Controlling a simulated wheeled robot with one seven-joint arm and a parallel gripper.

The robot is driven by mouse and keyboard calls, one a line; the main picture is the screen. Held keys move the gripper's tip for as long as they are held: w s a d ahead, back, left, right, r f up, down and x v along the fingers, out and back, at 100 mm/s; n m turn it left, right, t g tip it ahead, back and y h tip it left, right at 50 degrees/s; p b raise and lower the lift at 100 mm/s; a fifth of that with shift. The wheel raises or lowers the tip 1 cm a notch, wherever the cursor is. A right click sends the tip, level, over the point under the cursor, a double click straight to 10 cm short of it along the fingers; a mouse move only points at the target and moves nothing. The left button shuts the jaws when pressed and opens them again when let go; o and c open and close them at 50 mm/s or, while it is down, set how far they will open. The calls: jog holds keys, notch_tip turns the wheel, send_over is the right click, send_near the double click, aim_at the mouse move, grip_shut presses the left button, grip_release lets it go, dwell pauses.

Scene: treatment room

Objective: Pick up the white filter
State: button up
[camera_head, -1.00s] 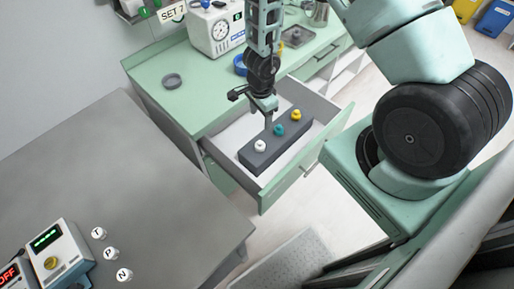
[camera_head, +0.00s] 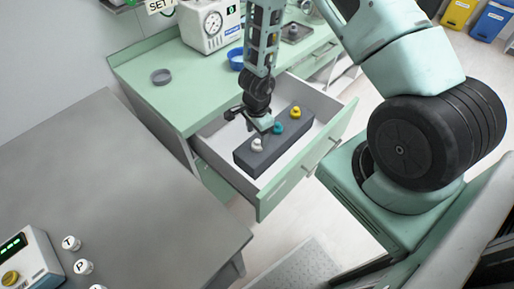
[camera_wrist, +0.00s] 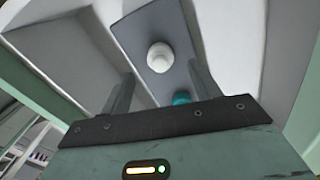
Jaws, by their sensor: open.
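The white filter (camera_head: 257,144) stands on a dark grey block (camera_head: 246,160) inside an open drawer, at the block's near left end. A teal filter (camera_head: 278,128) and a yellow filter (camera_head: 295,112) stand further along the block. My gripper (camera_head: 262,130) is over the block, just above and beside the white filter. In the wrist view the white filter (camera_wrist: 160,57) lies ahead of my open fingers (camera_wrist: 160,90), roughly between their lines, with nothing held. The teal filter (camera_wrist: 181,98) is partly hidden near the right finger.
The drawer front (camera_head: 300,176) and side walls surround the block. The green counter (camera_head: 150,108) behind holds a grey round dish (camera_head: 160,76), a white gauge unit (camera_head: 206,27) and a blue bowl (camera_head: 236,58). A grey table (camera_head: 110,190) is at left.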

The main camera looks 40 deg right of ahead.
aim_at(257, 141)
notch_tip(257, 141, down, 5)
jog(key=shift+r+b, duration=0.2)
jog(key=shift+b, duration=0.15)
jog(key=c, duration=1.1)
jog(key=shift+o, duration=0.2)
jog(key=shift+r, duration=0.15)
